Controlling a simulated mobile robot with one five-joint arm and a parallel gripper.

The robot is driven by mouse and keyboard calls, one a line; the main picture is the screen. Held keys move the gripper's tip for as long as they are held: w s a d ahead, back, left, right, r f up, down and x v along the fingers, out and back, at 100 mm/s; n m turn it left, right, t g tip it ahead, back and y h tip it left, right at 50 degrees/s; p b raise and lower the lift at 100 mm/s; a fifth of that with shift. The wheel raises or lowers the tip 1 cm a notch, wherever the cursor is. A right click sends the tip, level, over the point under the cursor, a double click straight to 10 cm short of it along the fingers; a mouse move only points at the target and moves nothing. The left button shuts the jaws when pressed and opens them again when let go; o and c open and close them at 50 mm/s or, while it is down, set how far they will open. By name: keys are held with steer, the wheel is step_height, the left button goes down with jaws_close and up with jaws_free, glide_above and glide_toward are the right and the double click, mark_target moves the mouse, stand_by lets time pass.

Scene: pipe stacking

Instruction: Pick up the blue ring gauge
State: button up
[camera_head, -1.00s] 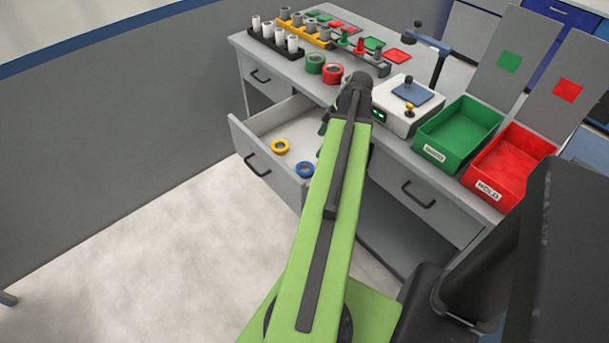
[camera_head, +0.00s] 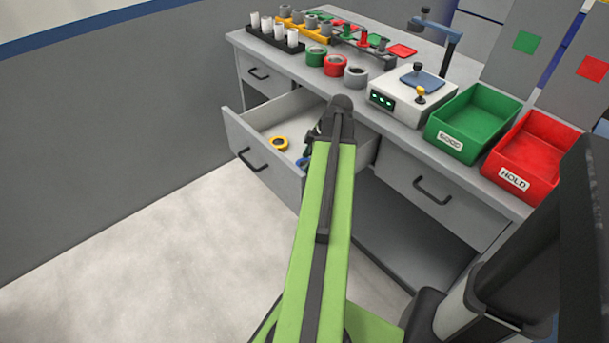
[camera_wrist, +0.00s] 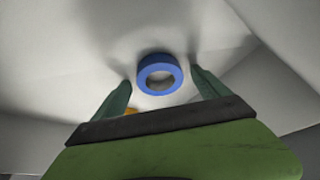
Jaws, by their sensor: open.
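The blue ring gauge (camera_wrist: 160,73) lies flat on the pale floor of the open drawer. In the wrist view it sits between and a little beyond my two green fingertips. In the head view only a small part of the blue ring gauge (camera_head: 302,161) shows, beside my arm's end. My gripper (camera_wrist: 160,88) is open and empty, with a finger on each side of the ring and space around it. In the head view my gripper is mostly hidden by my arm.
A yellow ring (camera_head: 278,143) lies in the drawer (camera_head: 262,172) left of the blue one; its edge shows in the wrist view. Drawer walls surround both. The worktop above carries green, red and grey rings (camera_head: 356,77), a white device (camera_head: 414,96), and green (camera_head: 474,121) and red bins (camera_head: 534,157).

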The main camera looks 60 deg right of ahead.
steer(key=c, duration=1.6)
steer(key=shift+o, duration=0.2)
step_height(320, 180, up, 10)
steer(key=p, duration=1)
